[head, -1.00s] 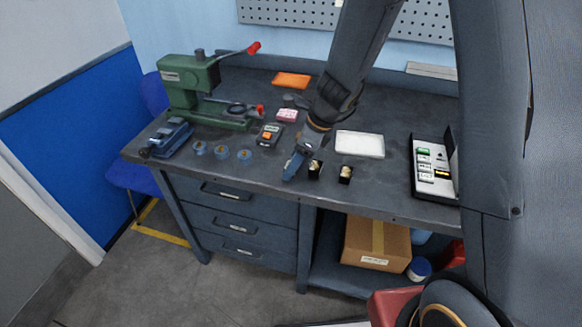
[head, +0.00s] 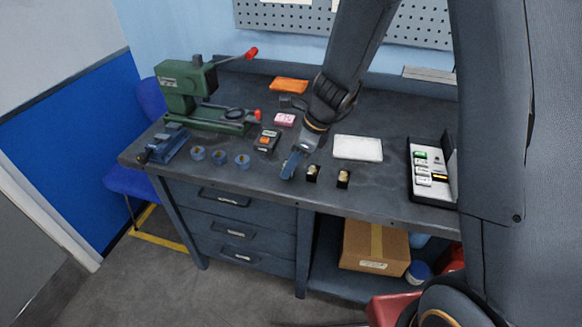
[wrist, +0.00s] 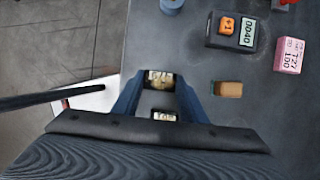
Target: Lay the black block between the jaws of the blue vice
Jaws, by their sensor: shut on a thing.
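My gripper (head: 288,170) is low over the front of the bench; its blue fingers also show in the wrist view (wrist: 158,88). They are closed on a small dark block with a pale, marked face (wrist: 158,79), which I take for the black block. In the head view the fingers hide it. I cannot tell whether it touches the bench. The blue vice (head: 163,145) stands at the bench's left end, well left of my gripper; the gap between its jaws is too small to make out.
A green press (head: 190,95) stands behind the vice. A white tray (head: 358,148) is at right.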

